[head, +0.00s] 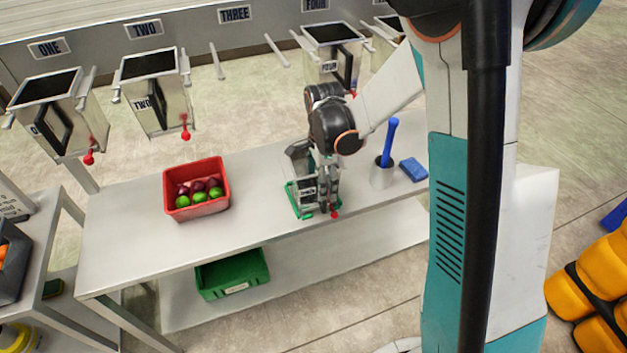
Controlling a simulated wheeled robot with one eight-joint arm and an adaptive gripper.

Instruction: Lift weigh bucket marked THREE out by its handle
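The weigh bucket marked THREE (298,162) is a metal box with a dark label. It stands on the grey table, at a green frame (294,203), with a red knob (334,214) low at its front. Under the THREE sign (235,14) on the rail, two bare pegs (216,62) stick out with no bucket between them. My gripper (325,197) points down at the front right side of the bucket, where the handle would be. My wrist and fingers cover part of the bucket and its handle, so I cannot tell whether the fingers are closed on it.
Buckets ONE (60,112), TWO (155,92) and FOUR (333,52) hang along the rail behind the table. A green crate (232,272) sits below.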

